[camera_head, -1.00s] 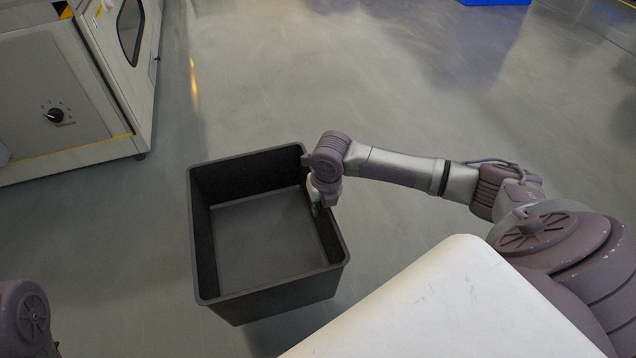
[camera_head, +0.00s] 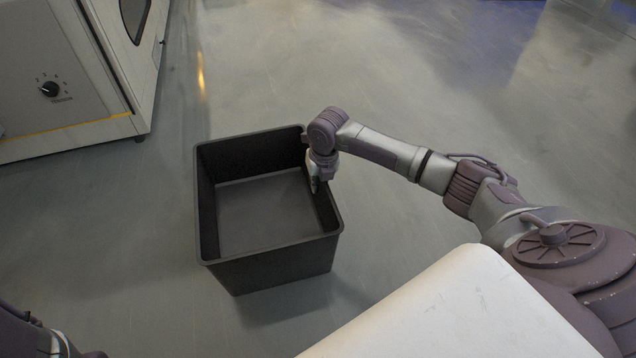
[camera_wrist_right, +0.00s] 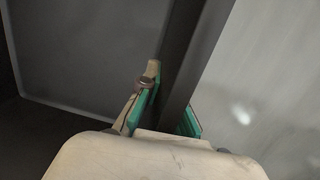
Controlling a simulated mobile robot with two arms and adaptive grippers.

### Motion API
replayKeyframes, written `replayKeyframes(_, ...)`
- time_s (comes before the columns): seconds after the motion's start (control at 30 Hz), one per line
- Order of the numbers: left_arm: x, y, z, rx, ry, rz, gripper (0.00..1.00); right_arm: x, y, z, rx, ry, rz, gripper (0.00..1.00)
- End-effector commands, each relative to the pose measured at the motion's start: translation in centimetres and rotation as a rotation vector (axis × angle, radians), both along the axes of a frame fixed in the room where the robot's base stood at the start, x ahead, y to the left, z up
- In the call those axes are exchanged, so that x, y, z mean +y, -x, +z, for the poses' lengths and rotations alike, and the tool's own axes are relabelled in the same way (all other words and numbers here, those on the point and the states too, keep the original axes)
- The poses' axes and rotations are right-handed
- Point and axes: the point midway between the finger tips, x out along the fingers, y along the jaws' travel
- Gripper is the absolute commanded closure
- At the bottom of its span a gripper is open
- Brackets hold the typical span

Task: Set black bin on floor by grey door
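The black bin (camera_head: 270,264) is an open, empty box, upright in the middle of the head view. My right gripper (camera_head: 316,183) is at its right wall. In the right wrist view the gripper (camera_wrist_right: 168,115) has its green-padded fingers on both sides of the bin's wall (camera_wrist_right: 190,60), one inside and one outside. A shadow lies on the floor at the bin's lower right; I cannot tell whether its base touches the floor. Part of my left arm shows at the bottom left corner, but its gripper is not visible. No grey door can be made out for certain.
A light grey machine cabinet (camera_head: 60,85) with a dial and a dark window stands at the upper left. The grey floor (camera_head: 420,70) is clear beyond and left of the bin. A white surface (camera_head: 450,310) fills the bottom right.

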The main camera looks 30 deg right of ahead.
Motion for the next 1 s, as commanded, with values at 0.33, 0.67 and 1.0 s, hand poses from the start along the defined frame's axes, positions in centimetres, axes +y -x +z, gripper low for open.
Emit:
replayKeyframes(0.33,0.0,0.0,-0.2,0.000,0.000,0.000,0.60,0.1,-0.2,0.0,-0.008,-0.006,-0.001,1.00)
replayKeyframes(0.67,0.0,0.0,-0.2,-0.001,-0.001,0.000,0.60,0.0,0.0,-0.3,-0.001,-0.001,0.000,0.69)
replayKeyframes(1.0,0.0,0.0,1.6,0.001,-0.001,0.001,0.60,-0.1,0.2,2.2,-0.003,0.000,0.002,0.69)
